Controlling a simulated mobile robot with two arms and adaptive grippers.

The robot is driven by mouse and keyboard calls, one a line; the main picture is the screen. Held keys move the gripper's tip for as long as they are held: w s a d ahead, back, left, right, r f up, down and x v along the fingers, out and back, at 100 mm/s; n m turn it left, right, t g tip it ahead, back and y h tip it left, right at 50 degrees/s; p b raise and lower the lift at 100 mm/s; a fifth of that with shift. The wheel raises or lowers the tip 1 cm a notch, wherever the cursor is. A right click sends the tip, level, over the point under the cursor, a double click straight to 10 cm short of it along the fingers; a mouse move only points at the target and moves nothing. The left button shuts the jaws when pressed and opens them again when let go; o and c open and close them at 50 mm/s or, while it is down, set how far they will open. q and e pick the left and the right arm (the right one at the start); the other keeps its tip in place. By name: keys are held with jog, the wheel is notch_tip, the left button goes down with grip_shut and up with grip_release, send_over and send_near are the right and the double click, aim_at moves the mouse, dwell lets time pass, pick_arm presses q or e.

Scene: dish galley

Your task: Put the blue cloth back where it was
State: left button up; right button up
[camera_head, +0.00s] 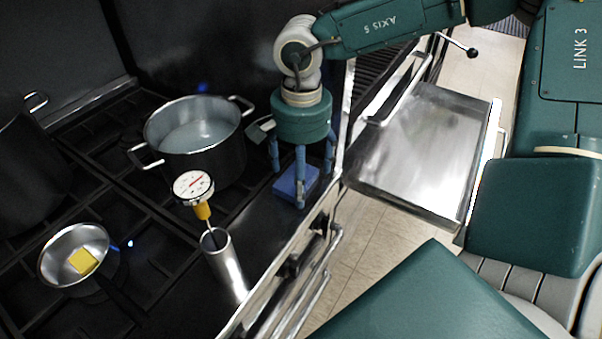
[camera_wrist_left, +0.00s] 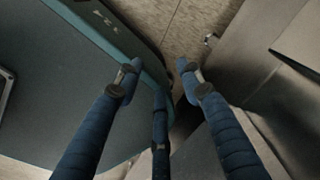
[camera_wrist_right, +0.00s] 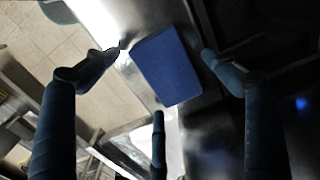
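The blue cloth (camera_head: 285,188) is a flat, folded-looking block lying on the dark counter strip at the front edge of the stove. My right gripper (camera_head: 301,184) points down over it, its three fingers spread around it. In the right wrist view the cloth (camera_wrist_right: 168,68) lies beyond the open fingertips, with nothing clearly gripped. I cannot tell whether any finger touches it. My left gripper (camera_wrist_left: 158,80) shows only in its own wrist view. It is open and empty, above the floor beside green panels of my own body.
A black pot (camera_head: 195,140) of liquid stands left of the right gripper. A dial thermometer (camera_head: 193,187) stands in a metal cylinder (camera_head: 225,265). A small pan (camera_head: 60,252) holds a yellow piece. An oven door or drawer (camera_head: 420,150) juts out at right, above tiled floor.

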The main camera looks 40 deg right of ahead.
jog(key=shift+r, duration=0.25)
notch_tip(320, 180, up, 12)
jog(key=shift+f, duration=0.2)
dwell(0.4)
